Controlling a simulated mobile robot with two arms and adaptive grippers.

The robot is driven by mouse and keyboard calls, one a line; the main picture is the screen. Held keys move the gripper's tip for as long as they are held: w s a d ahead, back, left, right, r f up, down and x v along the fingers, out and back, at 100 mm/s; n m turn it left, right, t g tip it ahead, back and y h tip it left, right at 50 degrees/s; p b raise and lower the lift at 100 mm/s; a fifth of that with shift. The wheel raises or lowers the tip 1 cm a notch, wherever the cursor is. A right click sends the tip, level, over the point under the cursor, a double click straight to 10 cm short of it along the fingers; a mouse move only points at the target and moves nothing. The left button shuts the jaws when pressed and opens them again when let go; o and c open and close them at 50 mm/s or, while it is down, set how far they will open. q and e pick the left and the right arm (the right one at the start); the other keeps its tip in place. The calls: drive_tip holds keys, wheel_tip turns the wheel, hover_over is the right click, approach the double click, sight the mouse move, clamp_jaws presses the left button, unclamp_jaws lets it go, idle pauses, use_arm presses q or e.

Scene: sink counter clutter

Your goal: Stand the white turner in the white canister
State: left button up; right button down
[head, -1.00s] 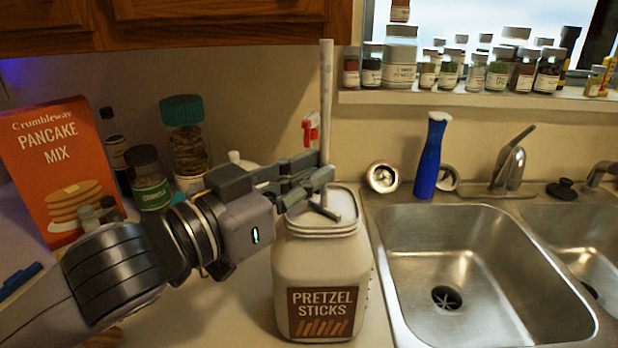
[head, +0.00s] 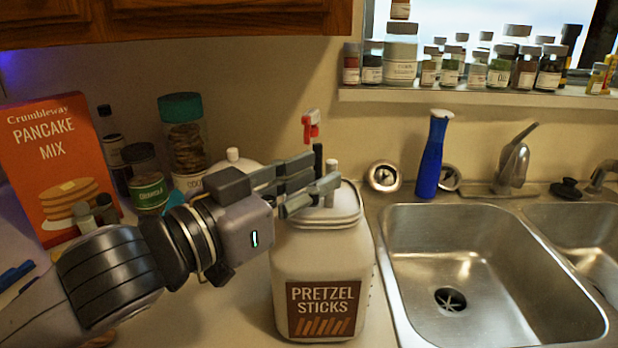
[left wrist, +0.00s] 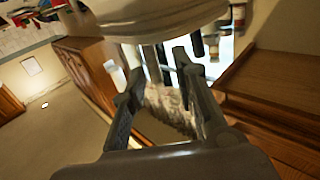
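The white canister (head: 322,262), labelled "PRETZEL STICKS", stands upright on the counter left of the sink. Only a short white end of the turner (head: 332,167) shows, upright at the canister's mouth; the rest is hidden, apparently inside. My left gripper (head: 325,182) is over the canister's mouth beside this end. In the left wrist view its fingers (left wrist: 158,78) are spread apart with no object clamped between them. That view looks upside down, with the canister (left wrist: 150,14) at the top and the turner end (left wrist: 151,62) sticking out from it. My right gripper is out of view.
A pancake mix box (head: 57,165), several jars and a green-lidded cookie jar (head: 184,135) crowd the left. Spice jars line the windowsill (head: 480,96).

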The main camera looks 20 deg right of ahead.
use_arm(q)
drive_tip(key=shift+o, duration=0.6)
drive_tip(key=shift+a, duration=0.1)
drive_tip(key=v, duration=0.7)
drive_tip(key=shift+s+a, duration=0.1)
drive_tip(key=shift+s, duration=0.05)
